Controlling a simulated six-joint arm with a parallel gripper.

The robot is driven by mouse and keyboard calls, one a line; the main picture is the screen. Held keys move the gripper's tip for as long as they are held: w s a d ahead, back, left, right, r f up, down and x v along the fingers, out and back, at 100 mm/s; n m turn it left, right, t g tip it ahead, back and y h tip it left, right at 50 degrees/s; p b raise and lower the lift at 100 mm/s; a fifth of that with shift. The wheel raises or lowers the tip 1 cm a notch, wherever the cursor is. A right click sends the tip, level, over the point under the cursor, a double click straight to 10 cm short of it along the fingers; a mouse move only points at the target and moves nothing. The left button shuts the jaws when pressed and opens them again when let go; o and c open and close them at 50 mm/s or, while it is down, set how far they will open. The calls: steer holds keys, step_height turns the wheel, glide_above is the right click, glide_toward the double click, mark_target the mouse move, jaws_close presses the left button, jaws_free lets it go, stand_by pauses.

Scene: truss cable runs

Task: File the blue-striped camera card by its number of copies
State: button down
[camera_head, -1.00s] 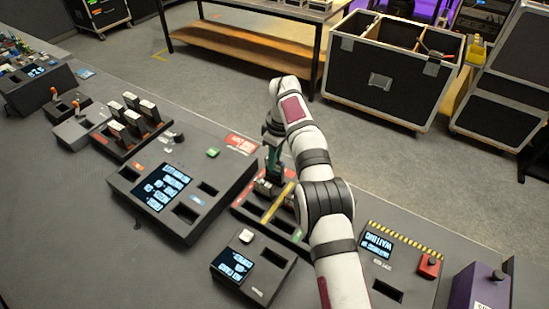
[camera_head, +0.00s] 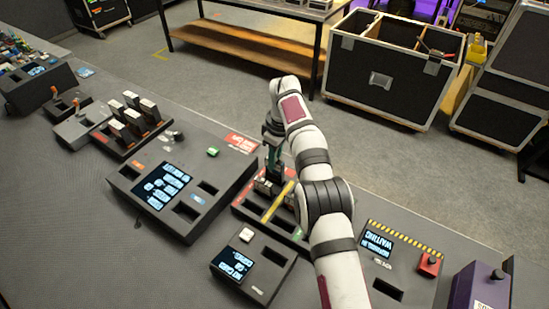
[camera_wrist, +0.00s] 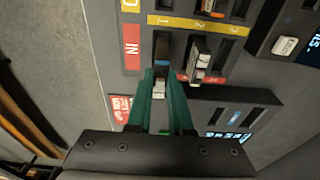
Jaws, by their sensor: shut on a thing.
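My gripper (camera_wrist: 159,88) is shut on a card (camera_wrist: 158,87) with a pale end, its fingers on either side. A blue stripe (camera_wrist: 162,40) shows just beyond the fingertips, beside the red IN label; the fingers hide part of the card. The card is at the IN row of the black filing tray (camera_wrist: 180,8); how deep it sits I cannot tell. In the head view my gripper (camera_head: 273,168) is over the far end of this tray, which has a yellow strip (camera_head: 277,203) across it.
A copier-like console (camera_head: 190,185) with a lit screen and slots lies left of the tray. A small screen box (camera_head: 252,265) is in front. A WAITING panel (camera_head: 395,265) with a red button (camera_head: 429,264) is at right. A rack of several cards (camera_head: 130,122) stands further left.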

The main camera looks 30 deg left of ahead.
steer(key=shift+f, duration=1.55)
stand_by(1.2)
steer(key=shift+c, duration=2.1)
jaws_free()
steer(key=shift+r, duration=3.8)
